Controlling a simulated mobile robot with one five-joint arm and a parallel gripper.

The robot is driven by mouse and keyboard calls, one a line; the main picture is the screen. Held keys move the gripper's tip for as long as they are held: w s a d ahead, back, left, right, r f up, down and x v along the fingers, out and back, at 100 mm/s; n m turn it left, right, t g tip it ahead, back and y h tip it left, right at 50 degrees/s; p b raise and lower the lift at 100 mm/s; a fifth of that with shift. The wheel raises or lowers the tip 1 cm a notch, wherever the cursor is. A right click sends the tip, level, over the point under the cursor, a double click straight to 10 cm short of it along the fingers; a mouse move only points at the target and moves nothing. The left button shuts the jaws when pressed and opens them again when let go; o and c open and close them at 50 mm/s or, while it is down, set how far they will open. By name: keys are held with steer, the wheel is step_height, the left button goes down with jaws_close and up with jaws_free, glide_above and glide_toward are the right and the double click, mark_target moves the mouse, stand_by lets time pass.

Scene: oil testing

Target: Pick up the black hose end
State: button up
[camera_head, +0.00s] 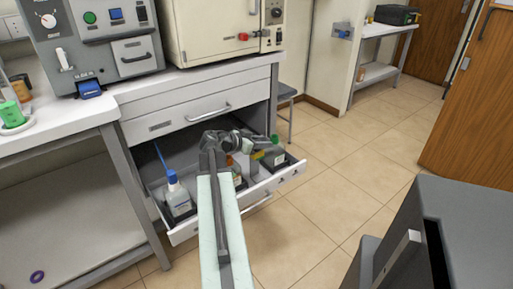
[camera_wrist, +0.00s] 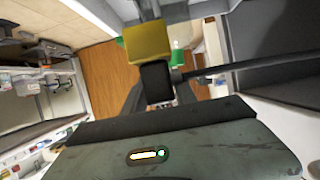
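My arm reaches over the open drawer in the head view, with my gripper (camera_head: 255,142) above the bottles on its right side. The finger gap is too small to make out there. In the wrist view a black block (camera_wrist: 157,82) sits below a yellow block (camera_wrist: 150,43) at the centre, and a dark bar or hose (camera_wrist: 245,66) runs off to the right. I cannot tell whether the black piece is the hose end, or whether my gripper touches it. No black hose end shows clearly in the head view.
The open drawer (camera_head: 184,231) holds a white bottle with a blue nozzle (camera_head: 178,197) at left and a dark bottle with a green cap (camera_head: 275,156) at right. Two machines (camera_head: 93,42) (camera_head: 228,30) stand on the counter above. Tiled floor (camera_head: 335,165) is clear to the right.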

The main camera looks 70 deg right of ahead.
jaws_close()
steer(key=shift+r, duration=0.1)
step_height(320, 180, up, 10)
steer(key=p, duration=1)
